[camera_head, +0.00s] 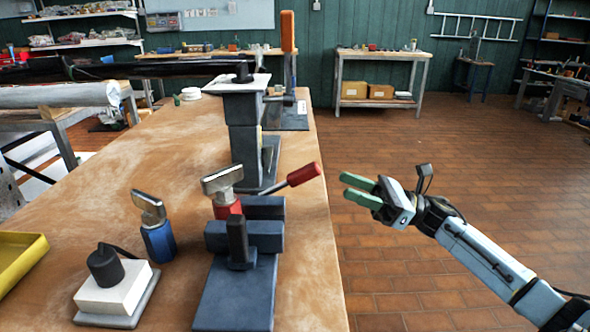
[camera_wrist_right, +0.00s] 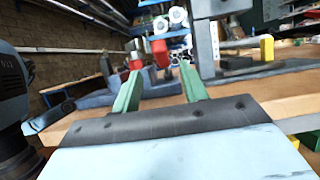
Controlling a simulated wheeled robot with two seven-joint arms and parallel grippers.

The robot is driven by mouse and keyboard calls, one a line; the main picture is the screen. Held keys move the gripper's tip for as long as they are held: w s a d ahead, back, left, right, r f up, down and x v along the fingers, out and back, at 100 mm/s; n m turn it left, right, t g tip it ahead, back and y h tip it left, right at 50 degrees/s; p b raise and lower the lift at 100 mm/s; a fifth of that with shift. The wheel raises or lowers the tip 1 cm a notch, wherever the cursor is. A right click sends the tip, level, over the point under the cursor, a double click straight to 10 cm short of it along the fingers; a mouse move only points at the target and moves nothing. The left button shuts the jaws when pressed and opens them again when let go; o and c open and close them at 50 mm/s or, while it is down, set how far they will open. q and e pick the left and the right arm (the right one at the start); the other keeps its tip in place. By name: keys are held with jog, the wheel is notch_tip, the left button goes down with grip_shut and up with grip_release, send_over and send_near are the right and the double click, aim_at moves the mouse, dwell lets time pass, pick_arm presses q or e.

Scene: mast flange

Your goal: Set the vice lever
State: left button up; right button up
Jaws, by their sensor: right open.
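A dark blue-grey vice (camera_head: 235,290) stands at the near right of the wooden bench. Its lever (camera_head: 303,174) has a red handle and slants up to the right, over the bench edge. A red tool with a metal head (camera_head: 224,185) stands upright at the vice; whether the jaws grip it is unclear. My right gripper (camera_head: 357,190) is open and empty, just right of the red handle and apart from it, beyond the bench edge. In the right wrist view its green fingers (camera_wrist_right: 161,71) point toward the bench, with a red part (camera_wrist_right: 160,52) showing between them. My left gripper is out of view.
A blue tool (camera_head: 158,243), a white block (camera_head: 115,291) and a yellow tray (camera_head: 35,250) occupy the left. Open floor lies right of the bench.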

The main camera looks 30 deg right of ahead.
aim_at(302, 169)
jog(key=x, duration=1.1)
jog(key=shift+r+b, duration=0.1)
jog(key=shift+b, duration=0.2)
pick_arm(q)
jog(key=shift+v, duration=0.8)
pick_arm(e)
jog(key=shift+x, duration=0.8)
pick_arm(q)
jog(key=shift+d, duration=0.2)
pick_arm(e)
jog(key=shift+w, duration=0.1)
jog(key=shift+c, duration=0.2)
grip_shut()
